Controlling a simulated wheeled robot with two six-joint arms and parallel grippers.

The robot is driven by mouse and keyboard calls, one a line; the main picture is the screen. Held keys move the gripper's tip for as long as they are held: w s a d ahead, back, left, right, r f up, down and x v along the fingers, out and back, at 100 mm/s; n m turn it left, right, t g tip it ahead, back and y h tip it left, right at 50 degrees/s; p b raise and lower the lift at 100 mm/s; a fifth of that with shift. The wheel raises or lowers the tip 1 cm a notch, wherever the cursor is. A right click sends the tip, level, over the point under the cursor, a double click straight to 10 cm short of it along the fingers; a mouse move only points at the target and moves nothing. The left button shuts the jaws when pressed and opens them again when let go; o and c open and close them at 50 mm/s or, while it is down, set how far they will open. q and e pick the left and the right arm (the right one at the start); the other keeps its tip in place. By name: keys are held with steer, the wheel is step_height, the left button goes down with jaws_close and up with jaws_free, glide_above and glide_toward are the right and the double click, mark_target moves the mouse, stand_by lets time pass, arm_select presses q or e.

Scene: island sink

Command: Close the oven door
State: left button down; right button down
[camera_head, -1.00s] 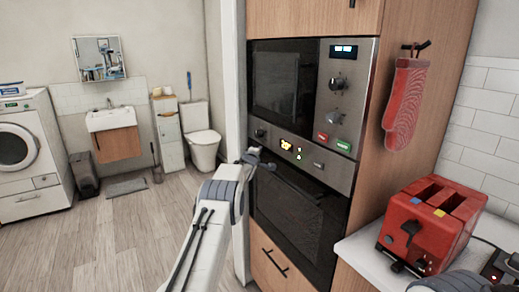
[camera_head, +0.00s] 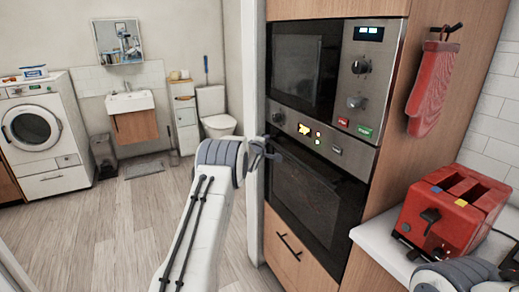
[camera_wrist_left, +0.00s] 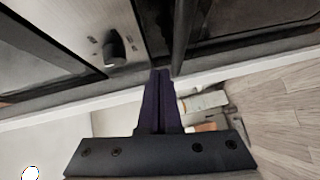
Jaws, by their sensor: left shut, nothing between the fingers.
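The oven door (camera_head: 315,200), dark glass, is below the control panel in the built-in column. It looks flush with the front, or nearly so; a small gap cannot be ruled out. My left gripper (camera_head: 274,150) is at the door's upper left edge, beside the panel. In the left wrist view my left gripper (camera_wrist_left: 161,75) is shut and empty, its tips close to the dark bar at the door's edge. A control knob (camera_wrist_left: 118,48) is to the left of the tips. Whether the tips touch the door cannot be told. My right gripper is not in view.
A microwave (camera_head: 305,70) is above the oven, a drawer (camera_head: 290,250) below. A red toaster (camera_head: 450,210) stands on the right counter near my right arm. A red mitt (camera_head: 432,88) hangs on the side panel. The floor (camera_head: 110,225) at left is clear.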

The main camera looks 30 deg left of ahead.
arm_select(q)
steer(key=b+v, duration=0.1)
steer(key=v, duration=0.5)
steer(key=shift+s+f, duration=0.3)
steer(key=shift+f, duration=0.1)
